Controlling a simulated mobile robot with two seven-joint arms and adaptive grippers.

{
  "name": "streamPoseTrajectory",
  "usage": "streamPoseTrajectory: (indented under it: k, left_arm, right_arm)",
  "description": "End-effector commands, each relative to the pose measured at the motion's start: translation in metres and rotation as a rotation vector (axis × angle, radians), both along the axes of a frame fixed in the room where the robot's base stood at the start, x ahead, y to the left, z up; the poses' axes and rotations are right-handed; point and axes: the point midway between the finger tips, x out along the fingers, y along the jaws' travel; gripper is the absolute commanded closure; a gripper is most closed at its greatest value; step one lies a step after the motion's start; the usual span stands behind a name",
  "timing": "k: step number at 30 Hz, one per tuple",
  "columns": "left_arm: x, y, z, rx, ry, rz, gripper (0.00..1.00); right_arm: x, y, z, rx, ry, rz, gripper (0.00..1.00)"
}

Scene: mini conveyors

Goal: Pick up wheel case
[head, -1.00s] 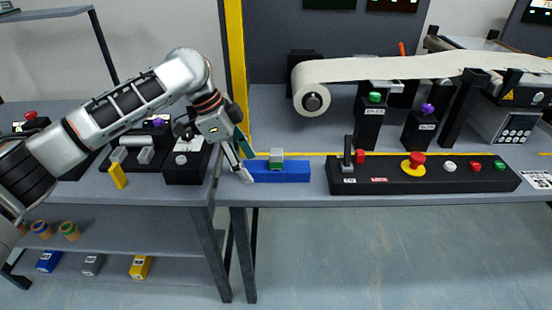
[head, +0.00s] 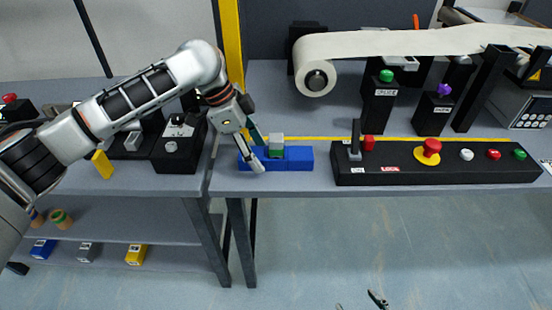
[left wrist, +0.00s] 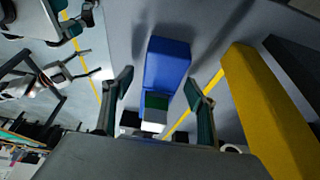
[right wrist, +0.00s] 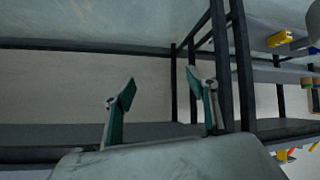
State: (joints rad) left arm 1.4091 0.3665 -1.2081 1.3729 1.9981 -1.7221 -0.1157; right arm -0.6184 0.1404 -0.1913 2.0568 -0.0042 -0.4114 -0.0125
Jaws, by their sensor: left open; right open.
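A blue block-shaped case (head: 300,157) lies on the table near its front edge, with a smaller green and grey piece (head: 276,151) on it. I cannot tell for sure which part is the wheel case. My left gripper (head: 258,158) is open at the left end of the blue case, angled down. In the left wrist view its open fingers (left wrist: 159,78) frame the blue case (left wrist: 166,62) and the green and grey piece (left wrist: 155,112), with nothing held. My right gripper shows only as a dark tip (head: 378,299) at the bottom edge; its open fingers (right wrist: 162,80) are empty.
A black control box (head: 440,176) with buttons and a lever stands right of the case. A yellow post (head: 231,45) rises behind my left gripper. A conveyor with a white belt (head: 400,43) is at the back. Left shelves (head: 110,230) hold small coloured blocks.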

Motion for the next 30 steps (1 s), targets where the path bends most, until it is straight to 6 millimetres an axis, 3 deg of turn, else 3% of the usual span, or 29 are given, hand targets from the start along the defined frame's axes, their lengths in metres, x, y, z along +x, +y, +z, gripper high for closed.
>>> streamPoseTrajectory:
  k: [1,3,10,15,16,25,30]
  left_arm:
    - [0.0,-0.003,-0.012,0.0,0.007,0.0,0.42]
    - [0.0,-0.005,-0.017,0.0,0.004,0.001,0.42]
    - [0.001,-0.006,-0.014,0.0,-0.001,0.002,0.42]
    - [0.001,-0.005,-0.014,0.0,-0.001,0.001,0.86]
    - [0.001,-0.005,-0.014,0.0,-0.001,0.001,0.9]
    - [0.001,-0.006,-0.012,-0.002,-0.001,0.002,0.9]
    - [0.002,-0.006,0.008,-0.002,-0.007,0.002,0.9]
  right_arm:
    - [0.0,-0.001,-0.003,-0.002,0.002,-0.001,0.43]
    - [0.002,-0.001,-0.001,-0.004,-0.005,0.0,0.43]
    - [0.005,-0.002,0.002,-0.005,-0.013,0.0,0.43]
    - [0.005,-0.002,0.001,-0.006,-0.011,0.001,0.43]
    - [0.005,-0.002,0.001,-0.006,-0.011,0.001,0.43]
    - [0.004,-0.002,0.001,-0.005,-0.008,0.001,0.43]
    - [0.007,-0.002,0.008,-0.003,-0.018,-0.001,0.43]
